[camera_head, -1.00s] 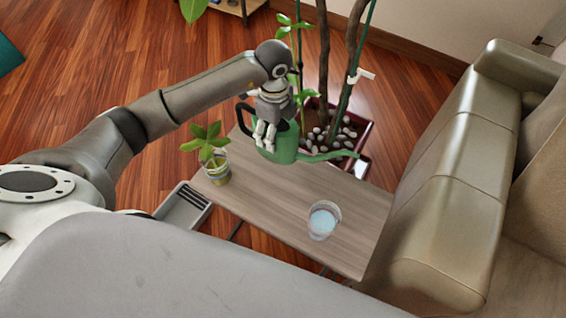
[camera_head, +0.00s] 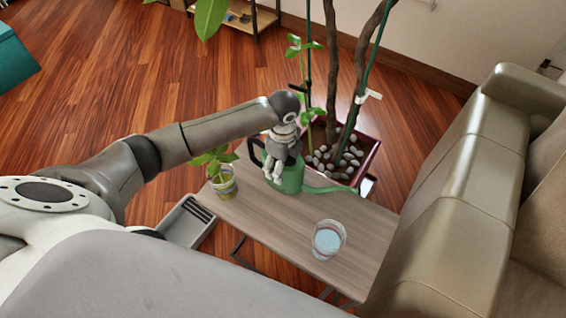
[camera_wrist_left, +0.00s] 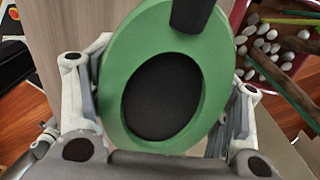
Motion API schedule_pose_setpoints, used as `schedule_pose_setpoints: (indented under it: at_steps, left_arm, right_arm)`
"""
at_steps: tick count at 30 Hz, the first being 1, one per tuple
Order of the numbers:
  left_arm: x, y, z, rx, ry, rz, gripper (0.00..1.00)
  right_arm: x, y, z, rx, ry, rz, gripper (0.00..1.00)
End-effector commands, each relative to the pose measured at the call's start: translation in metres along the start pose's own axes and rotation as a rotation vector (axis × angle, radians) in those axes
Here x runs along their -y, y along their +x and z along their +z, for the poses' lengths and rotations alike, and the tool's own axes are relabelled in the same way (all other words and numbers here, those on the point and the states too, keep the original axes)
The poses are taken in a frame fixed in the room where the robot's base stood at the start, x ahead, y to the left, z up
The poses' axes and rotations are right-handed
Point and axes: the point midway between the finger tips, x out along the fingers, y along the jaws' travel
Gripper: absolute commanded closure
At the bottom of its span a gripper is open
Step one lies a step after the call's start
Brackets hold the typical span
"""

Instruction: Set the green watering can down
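The green watering can (camera_head: 293,180) is at the far end of the wooden side table (camera_head: 265,218), its spout pointing right. In the head view it looks upright, on or very near the tabletop; I cannot tell if its base touches. My left gripper (camera_head: 278,172) reaches it from above. In the left wrist view, the gripper's fingers (camera_wrist_left: 165,105) lie against both sides of the can's round green body (camera_wrist_left: 118,75), with its dark opening between them. Part of the can is hidden behind the gripper. My right gripper is not in view.
A potted sprig (camera_head: 223,182) stands left of the can, and a glass of water (camera_head: 328,239) stands toward the table's near right. A large planter with pebbles (camera_head: 345,160) is behind the table. A beige sofa (camera_head: 450,190) borders it on the right. The table's middle is clear.

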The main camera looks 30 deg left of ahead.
Motion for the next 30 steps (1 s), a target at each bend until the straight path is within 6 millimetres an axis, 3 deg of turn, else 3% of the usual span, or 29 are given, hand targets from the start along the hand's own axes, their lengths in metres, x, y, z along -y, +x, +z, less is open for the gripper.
schedule_pose_setpoints:
  at_steps: [1, 4, 17, 20, 30]
  left_arm:
    - [0.0, 0.0, 0.0, 0.0, 0.0, 0.001, 0.21]
    - [0.0, 0.0, 0.0, 0.0, 0.0, 0.001, 0.09]
    - [0.0, -0.005, 0.0, 0.0, 0.0, -0.001, 0.09]
    - [0.001, -0.018, 0.0, 0.0, 0.002, -0.004, 0.09]
    - [0.001, -0.089, 0.0, 0.0, 0.001, -0.004, 0.09]
  right_arm:
    - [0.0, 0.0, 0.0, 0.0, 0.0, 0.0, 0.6]
    - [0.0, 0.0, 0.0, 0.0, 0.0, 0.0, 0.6]
    - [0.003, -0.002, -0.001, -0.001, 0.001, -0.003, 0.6]
    - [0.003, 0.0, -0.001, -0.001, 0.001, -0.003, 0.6]
    - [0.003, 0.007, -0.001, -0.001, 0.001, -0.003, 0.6]
